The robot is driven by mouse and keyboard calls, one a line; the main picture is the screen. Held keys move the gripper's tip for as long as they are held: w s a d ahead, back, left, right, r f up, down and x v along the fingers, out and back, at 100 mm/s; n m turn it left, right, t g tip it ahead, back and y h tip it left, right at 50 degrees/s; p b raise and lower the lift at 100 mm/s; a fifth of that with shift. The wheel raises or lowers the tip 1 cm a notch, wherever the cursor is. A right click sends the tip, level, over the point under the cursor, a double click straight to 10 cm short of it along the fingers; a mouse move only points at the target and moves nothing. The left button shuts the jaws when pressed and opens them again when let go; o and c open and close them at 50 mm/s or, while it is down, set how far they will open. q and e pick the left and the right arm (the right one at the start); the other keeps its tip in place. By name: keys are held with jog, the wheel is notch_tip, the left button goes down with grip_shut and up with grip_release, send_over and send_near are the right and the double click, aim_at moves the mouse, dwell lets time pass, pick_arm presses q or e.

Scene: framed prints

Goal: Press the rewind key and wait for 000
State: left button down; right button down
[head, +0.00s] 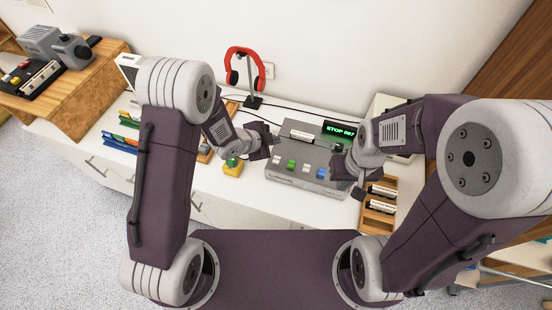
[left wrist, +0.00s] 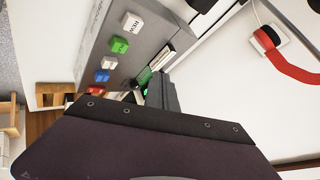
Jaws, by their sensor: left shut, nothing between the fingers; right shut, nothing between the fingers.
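The grey tape deck (head: 300,170) stands on the white counter, with a green-lit display (head: 339,130) that seems to read STOP 087; the last digits are small. Its white rewind key (head: 276,159) is at the left end of the key row. In the left wrist view the rewind key (left wrist: 132,22) is marked REW, beside green, white, blue and red keys. My left gripper (head: 272,142) is shut and empty, beside the deck's left end and apart from the rewind key. My right gripper (head: 338,160) is shut and empty over the deck's right part, hiding some of it.
A yellow box with a green button (head: 233,168) stands left of the deck. Red headphones (head: 243,65) hang on a stand behind. A wooden tray of labelled cassettes (head: 379,204) is at the right. A wooden stand (head: 85,95) holds more equipment at the far left.

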pick_arm(q)
jog(key=f, duration=0.1)
jog(key=b, duration=0.7)
send_near(278, 158)
jog(key=w+d, duration=0.1)
jog(key=w+d+f, duration=0.2)
jog(key=w, duration=0.1)
jog(key=shift+d, duration=0.25)
jog(key=shift+f, duration=0.3)
dwell(0.7)
jog(key=shift+f+b, duration=0.4)
jog(key=shift+b, duration=0.2)
jog(key=shift+f+b, duration=0.8)
jog(key=shift+f, duration=0.05)
dwell(0.5)
jog(key=shift+r, duration=0.1)
jog(key=shift+r+p, duration=1.1)
jog(key=shift+r, duration=0.1)
